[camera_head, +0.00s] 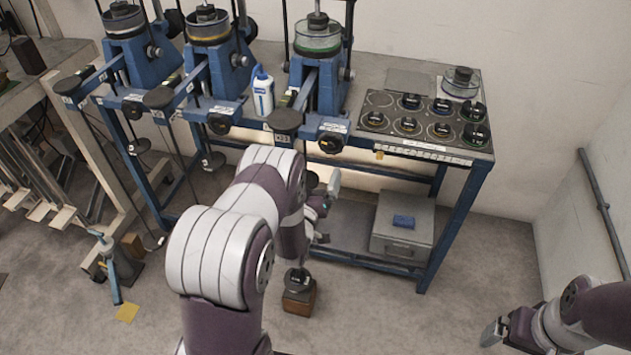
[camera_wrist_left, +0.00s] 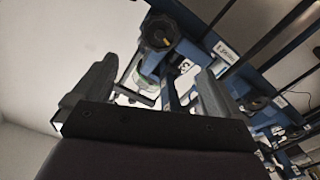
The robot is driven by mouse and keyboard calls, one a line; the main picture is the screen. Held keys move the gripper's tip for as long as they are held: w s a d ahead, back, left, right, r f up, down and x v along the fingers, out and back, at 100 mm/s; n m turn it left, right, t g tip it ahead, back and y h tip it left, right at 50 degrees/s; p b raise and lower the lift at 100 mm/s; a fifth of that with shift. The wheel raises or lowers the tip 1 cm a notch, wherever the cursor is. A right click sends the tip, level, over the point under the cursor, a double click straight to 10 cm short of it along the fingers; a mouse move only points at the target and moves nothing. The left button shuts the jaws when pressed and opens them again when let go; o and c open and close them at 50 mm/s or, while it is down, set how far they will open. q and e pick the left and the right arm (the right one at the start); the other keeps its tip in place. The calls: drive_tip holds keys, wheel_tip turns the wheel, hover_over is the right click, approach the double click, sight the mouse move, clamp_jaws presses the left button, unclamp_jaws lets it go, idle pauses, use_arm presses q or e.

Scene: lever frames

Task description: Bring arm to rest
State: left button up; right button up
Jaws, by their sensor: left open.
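My left arm reaches forward from the bottom of the head view. Its gripper (camera_head: 326,192) is in front of the third lever frame (camera_head: 318,85) and its lower edge, partly hidden by my own wrist. In the left wrist view the two fingers of my left gripper (camera_wrist_left: 152,82) stand wide apart. They hold nothing; blue frame parts and a round black knob (camera_wrist_left: 160,31) show beyond them. My right arm comes in at the lower right, and its gripper (camera_head: 494,332) is over the floor; its jaw opening is not clear.
Two more blue lever frames (camera_head: 212,55) (camera_head: 128,48) stand to the left on the bench. A white bottle (camera_head: 262,94) stands between frames. A panel of dark round weights (camera_head: 425,124) lies at right. A grey box (camera_head: 402,228) is on the lower shelf. A weight on a wooden block (camera_head: 299,299) stands on the floor.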

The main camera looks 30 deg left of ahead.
idle(0.6)
use_arm(q)
drive_tip(key=s+d+f+m+g+h, duration=0.3)
drive_tip(key=s+f+g, duration=0.6)
drive_tip(key=g, duration=0.2)
drive_tip(key=s+d+r+m+g+p, duration=0.1)
drive_tip(key=s+d+r+m+g, duration=0.1)
drive_tip(key=s+r, duration=0.5)
drive_tip(key=s+d+r+m+g+p, duration=0.2)
drive_tip(key=s+d+r, duration=0.4)
drive_tip(key=r, duration=0.5)
drive_tip(key=shift+s+d+g+h, duration=0.15)
drive_tip(key=shift+s+g+h, duration=0.25)
drive_tip(key=shift+s+g, duration=0.65)
